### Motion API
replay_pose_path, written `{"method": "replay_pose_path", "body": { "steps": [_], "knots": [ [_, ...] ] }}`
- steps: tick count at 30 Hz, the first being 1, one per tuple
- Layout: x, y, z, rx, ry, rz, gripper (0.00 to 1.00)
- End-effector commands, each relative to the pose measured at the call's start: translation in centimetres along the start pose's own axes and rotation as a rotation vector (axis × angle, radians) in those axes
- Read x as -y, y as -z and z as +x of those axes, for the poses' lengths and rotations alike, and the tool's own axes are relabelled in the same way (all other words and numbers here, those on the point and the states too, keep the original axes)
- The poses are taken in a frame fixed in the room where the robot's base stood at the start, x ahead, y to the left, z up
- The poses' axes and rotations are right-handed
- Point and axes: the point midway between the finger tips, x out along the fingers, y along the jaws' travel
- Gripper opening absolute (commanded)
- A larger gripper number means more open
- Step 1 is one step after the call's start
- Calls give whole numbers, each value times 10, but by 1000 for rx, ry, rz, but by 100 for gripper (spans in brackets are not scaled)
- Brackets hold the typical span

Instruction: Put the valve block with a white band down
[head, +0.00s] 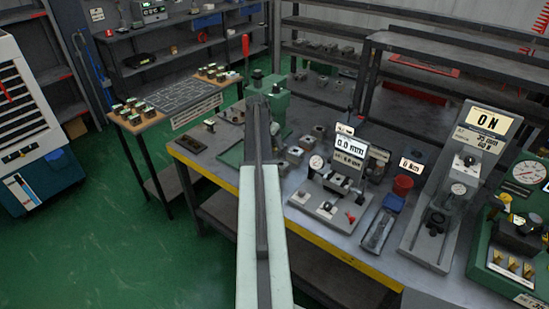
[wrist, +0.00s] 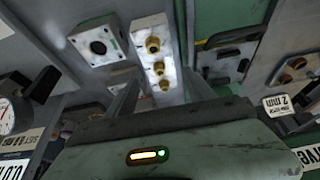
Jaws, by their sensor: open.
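My gripper (wrist: 163,84) is open in the wrist view, its two dark fingers apart at the lower middle. A pale grey block with brass fittings (wrist: 152,32) shows beyond and between the fingertips; I cannot tell whether the fingers touch it. A second grey block with a round dark port and a green stripe (wrist: 97,45) is to its left. I cannot make out a white band on either. In the head view my arm reaches over the workbench, and its end is hard to separate from the green equipment there. Small grey blocks (head: 293,155) stand right of the arm.
The workbench (head: 312,227) has a yellow front edge.

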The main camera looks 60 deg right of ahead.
Motion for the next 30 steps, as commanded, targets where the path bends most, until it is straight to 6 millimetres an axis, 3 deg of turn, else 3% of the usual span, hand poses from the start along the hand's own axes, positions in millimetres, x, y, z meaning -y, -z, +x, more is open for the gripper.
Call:
{"method": "replay_pose_path", "body": {
  "steps": [5, 15, 22, 28, 29, 30],
  "knots": [
    [0, -1, 8, 0, 0, -1, 62],
    [0, -6, 59, 0, 0, -1, 62],
    [0, -4, 56, 0, 1, -1, 62],
    [0, -4, 56, 0, 0, -1, 6],
    [0, -4, 56, 0, 0, -1, 0],
    [0, -4, 56, 0, 0, -1, 0]
  ]
}}
